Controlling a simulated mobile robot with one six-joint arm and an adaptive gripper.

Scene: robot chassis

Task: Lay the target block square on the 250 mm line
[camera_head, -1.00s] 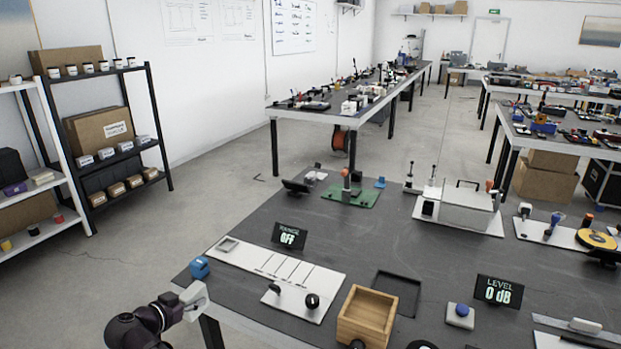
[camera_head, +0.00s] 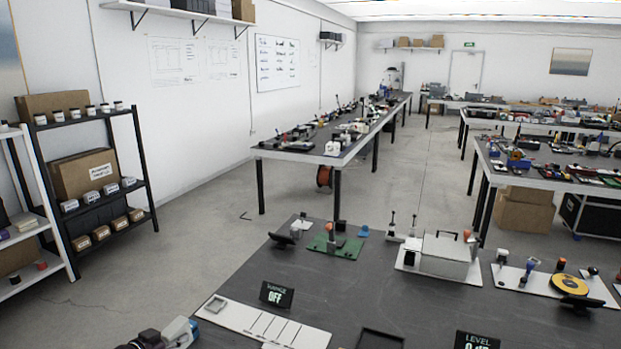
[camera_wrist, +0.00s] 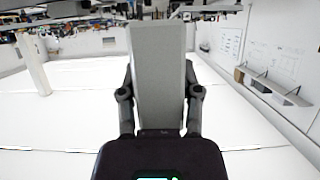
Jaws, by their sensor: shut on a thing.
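In the wrist view my gripper (camera_wrist: 160,98) is shut on a long grey block (camera_wrist: 158,65), with one finger on each side of it. The block stands out lengthwise beyond the fingers. The head view does not show the block or my fingers; only part of my arm shows at its bottom edge. A white strip board (camera_head: 238,315) with several dark cross lines lies on the near table. Its lower part is cut off by the frame, and no line labels are legible, so I cannot tell which is the 250 mm line.
A dark display (camera_head: 276,294) reading OFF stands behind the board. A black tray (camera_head: 380,339) and a LEVEL display (camera_head: 477,341) are to the right. The table's middle (camera_head: 350,285) is clear.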

